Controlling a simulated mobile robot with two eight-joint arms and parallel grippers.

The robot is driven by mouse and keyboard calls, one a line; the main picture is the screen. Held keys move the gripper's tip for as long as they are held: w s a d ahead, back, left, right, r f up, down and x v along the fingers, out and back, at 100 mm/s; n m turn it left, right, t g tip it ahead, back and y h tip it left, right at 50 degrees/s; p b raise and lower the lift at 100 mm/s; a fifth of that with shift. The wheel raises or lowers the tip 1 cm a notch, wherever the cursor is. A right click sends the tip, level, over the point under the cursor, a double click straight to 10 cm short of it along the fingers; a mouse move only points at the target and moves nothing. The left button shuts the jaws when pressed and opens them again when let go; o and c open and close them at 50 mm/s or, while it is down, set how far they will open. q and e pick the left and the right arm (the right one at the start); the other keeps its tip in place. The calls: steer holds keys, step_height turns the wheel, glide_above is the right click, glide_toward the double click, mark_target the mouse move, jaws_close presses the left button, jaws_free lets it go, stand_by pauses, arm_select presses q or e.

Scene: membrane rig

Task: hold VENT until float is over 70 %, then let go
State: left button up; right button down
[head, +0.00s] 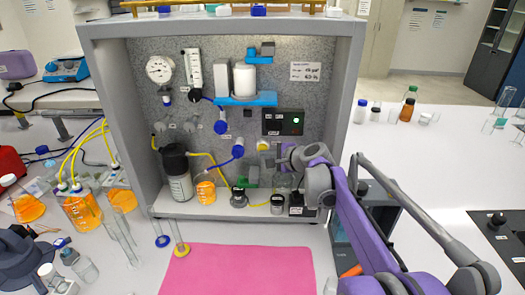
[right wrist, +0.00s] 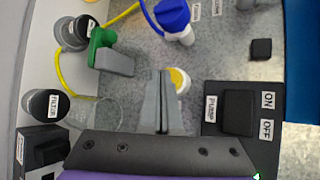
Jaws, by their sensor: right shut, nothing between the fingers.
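A yellow-ringed white button (head: 263,145) is on the speckled back panel; it also shows in the right wrist view (right wrist: 180,80). I cannot read a VENT label on it. My right gripper (head: 271,158) is shut and empty, its fingertips at the button; in the right wrist view the fingers (right wrist: 162,78) overlap the button's left edge. I cannot tell whether they press it. An upright clear tube with a scale (head: 193,70) hangs on the panel's upper left; its float is too small to read. My left gripper is not in view.
A dark box with a green light (head: 283,122) sits above the gripper. A PUMP switch (right wrist: 238,112) with ON and OFF labels is beside the fingers. A pink mat (head: 238,270) lies clear in front.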

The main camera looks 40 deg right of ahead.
steer(key=shift+w+d, duration=0.25)
steer(key=shift+w, duration=0.05)
stand_by(0.4)
steer(key=shift+s+a, duration=0.1)
stand_by(1.5)
steer(key=shift+s+a, duration=0.55)
steer(key=shift+s, duration=0.1)
steer(key=s+a, duration=0.3)
steer(key=shift+s+a+p, duration=0.1)
steer(key=shift+s+p, duration=0.2)
steer(key=shift+s, duration=0.1)
stand_by(0.4)
